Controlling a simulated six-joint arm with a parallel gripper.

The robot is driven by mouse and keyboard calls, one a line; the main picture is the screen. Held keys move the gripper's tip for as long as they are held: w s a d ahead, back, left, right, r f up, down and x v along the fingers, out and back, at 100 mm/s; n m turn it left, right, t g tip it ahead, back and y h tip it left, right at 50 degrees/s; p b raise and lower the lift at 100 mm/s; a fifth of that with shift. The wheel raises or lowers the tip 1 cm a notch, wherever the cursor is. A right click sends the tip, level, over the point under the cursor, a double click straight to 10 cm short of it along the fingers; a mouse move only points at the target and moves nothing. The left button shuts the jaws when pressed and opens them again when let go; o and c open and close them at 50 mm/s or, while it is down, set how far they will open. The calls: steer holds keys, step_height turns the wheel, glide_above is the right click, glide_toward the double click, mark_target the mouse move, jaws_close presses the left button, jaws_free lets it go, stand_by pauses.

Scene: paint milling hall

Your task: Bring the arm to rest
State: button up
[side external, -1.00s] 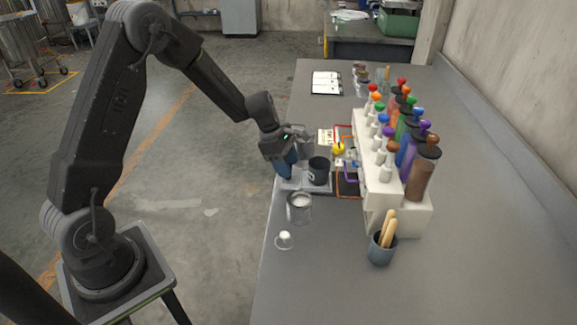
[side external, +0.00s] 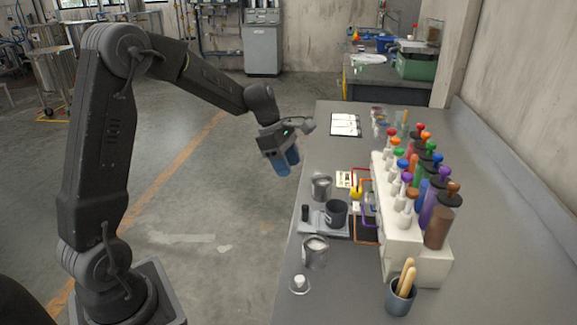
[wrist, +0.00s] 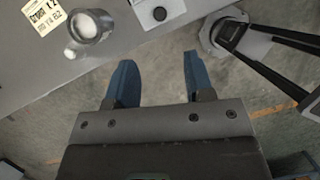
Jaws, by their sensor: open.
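My gripper (side external: 283,170) hangs in the air off the left edge of the grey table (side external: 480,270), above the floor. Its two blue fingers point down. In the wrist view my gripper (wrist: 156,62) shows its fingers well apart, with only floor between them. It touches nothing. My arm is raised and reaches out from its stand towards the table.
Near the table's left edge are a pale tray (side external: 312,229) with a small black cylinder (side external: 305,213) and a dark cup (side external: 336,212), plus metal cups (side external: 315,252), (side external: 320,186). A white rack (side external: 405,245) of coloured bottles and a stick holder (side external: 400,297) stand farther right.

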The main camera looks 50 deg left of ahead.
steer(key=s+d+r+m+t+y, duration=0.1)
steer(key=s+d+r+m, duration=0.2)
steer(key=s+m, duration=0.5)
steer(key=s+d+r+m+t+y, duration=0.1)
steer(key=s+d+r+m, duration=0.2)
steer(key=s+d+m, duration=0.2)
steer(key=s+d+r+m+t+y, duration=0.1)
steer(key=s+d+r+m, duration=0.2)
steer(key=s+m, duration=0.7)
steer(key=shift+s+d+m+y, duration=0.3)
steer(key=shift+d+m+y, duration=0.15)
steer(key=shift+d, duration=0.3)
